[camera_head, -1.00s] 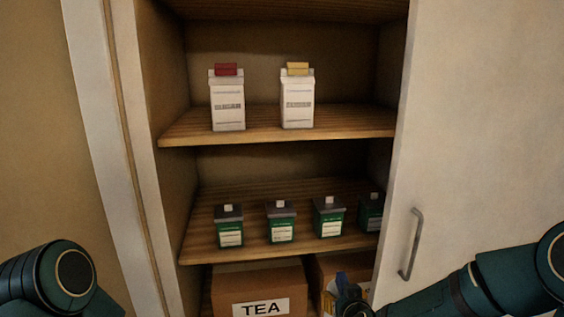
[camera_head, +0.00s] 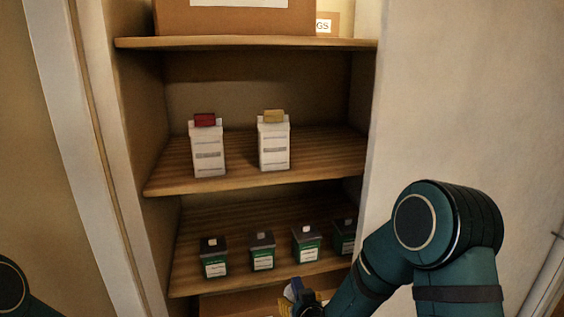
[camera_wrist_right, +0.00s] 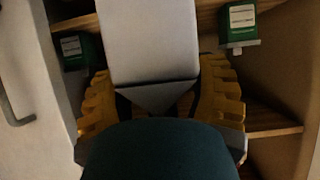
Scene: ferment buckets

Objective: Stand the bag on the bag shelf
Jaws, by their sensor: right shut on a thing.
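A pale bag (camera_wrist_right: 150,42) with a folded, tapered end is between the yellow fingers of my right gripper (camera_wrist_right: 158,82), which is shut on it. In the head view my right gripper (camera_head: 305,306) is at the bottom, in front of the lower shelves; a small blue piece shows there and the bag is mostly hidden. Two white bags, one with a red clip (camera_head: 207,152) and one with a yellow clip (camera_head: 273,148), stand upright on the middle shelf (camera_head: 250,181), with bare board to their right. My left gripper is out of view.
Several green jars (camera_head: 214,262) stand on the shelf below (camera_head: 235,283); some also show in the right wrist view (camera_wrist_right: 238,20). A higher shelf (camera_head: 245,43) carries a large brown box (camera_head: 180,18). A white door (camera_head: 430,110) bounds the cupboard on the right.

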